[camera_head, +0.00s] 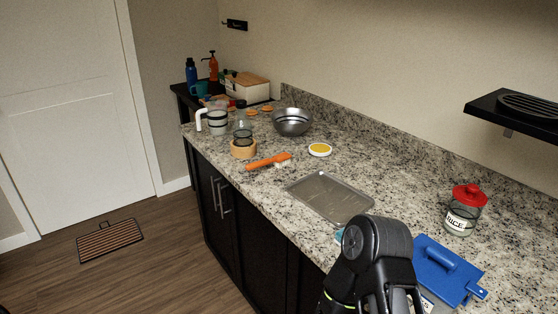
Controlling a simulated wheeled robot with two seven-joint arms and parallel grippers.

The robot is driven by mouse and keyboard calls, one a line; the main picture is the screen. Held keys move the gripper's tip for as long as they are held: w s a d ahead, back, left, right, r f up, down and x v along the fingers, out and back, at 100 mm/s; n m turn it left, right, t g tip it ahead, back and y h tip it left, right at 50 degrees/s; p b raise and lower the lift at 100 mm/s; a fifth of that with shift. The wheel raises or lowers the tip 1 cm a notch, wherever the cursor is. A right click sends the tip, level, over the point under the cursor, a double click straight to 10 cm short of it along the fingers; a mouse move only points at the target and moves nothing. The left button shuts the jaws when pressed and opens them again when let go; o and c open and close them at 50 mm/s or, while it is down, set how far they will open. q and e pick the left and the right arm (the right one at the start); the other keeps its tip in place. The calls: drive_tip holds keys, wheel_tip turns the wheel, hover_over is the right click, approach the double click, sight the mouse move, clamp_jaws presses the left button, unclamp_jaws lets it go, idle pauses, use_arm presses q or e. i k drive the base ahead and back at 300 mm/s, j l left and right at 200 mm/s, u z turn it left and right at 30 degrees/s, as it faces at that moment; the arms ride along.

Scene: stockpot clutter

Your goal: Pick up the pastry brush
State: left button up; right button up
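The pastry brush (264,161) lies flat on the granite counter, near its front edge and left of the picture's middle. It has an orange handle, and pale bristles show at its right end. Nothing touches it that I can see. A black joint of one of my arms rises at the bottom, right of the middle, well apart from the brush. I see no fingertips of either gripper.
A wooden ring-like holder (243,151) with a glass jar stands just behind the brush. A yellow-topped dish (320,149) and steel bowl (292,121) are behind it.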

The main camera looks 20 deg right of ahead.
sight(284, 159)
drive_tip(key=i+j+z, duration=0.1)
drive_tip(key=z, duration=0.4)
drive_tip(key=i+j+z, duration=0.3)
drive_tip(key=i+j, duration=0.15)
drive_tip(key=j, duration=0.25)
drive_tip(key=i+j+z, duration=0.2)
drive_tip(key=j, duration=0.2)
drive_tip(key=i+j+z, duration=0.15)
drive_tip(key=j, duration=0.3)
drive_tip(key=i+j, duration=0.15)
drive_tip(key=j, duration=0.2)
drive_tip(key=i+j, duration=0.15)
drive_tip(key=j, duration=0.2)
drive_tip(key=i+j, duration=0.15)
drive_tip(key=j, duration=0.25)
drive_tip(key=i+j, duration=0.2)
drive_tip(key=j, duration=0.15)
drive_tip(key=i+j, duration=0.15)
drive_tip(key=j, duration=0.2)
